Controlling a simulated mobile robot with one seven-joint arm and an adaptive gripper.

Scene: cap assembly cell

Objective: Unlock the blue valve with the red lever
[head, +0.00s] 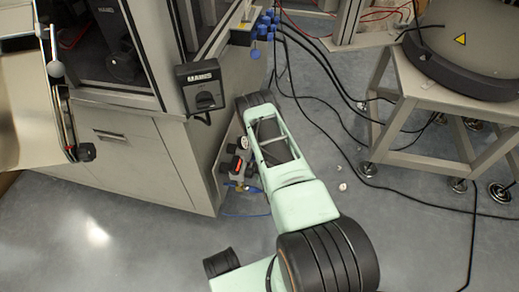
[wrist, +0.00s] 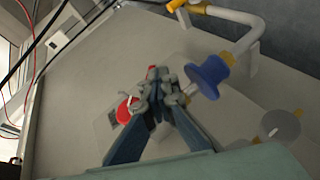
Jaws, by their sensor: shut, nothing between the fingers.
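In the wrist view, my gripper (wrist: 158,88) is shut and empty, with its fingertips close together. A round blue part (wrist: 210,76), which looks like the blue valve, sits on a pipe just right of the fingertips. A red round part (wrist: 127,108) shows just left of the fingers, and a small red bit (wrist: 152,68) shows behind the tips. I cannot tell which red part is the lever, or whether the fingers touch it. In the head view, small red and black fittings (head: 237,165) show low on the cabinet side; my arm hides my gripper there.
A grey disc (wrist: 282,125) and a bent pipe with yellow ends (wrist: 250,38) lie right of the fingers. In the head view, a grey cabinet (head: 130,150) stands at left. A metal stand (head: 425,125) is at right, with black cables (head: 325,100) across the floor between.

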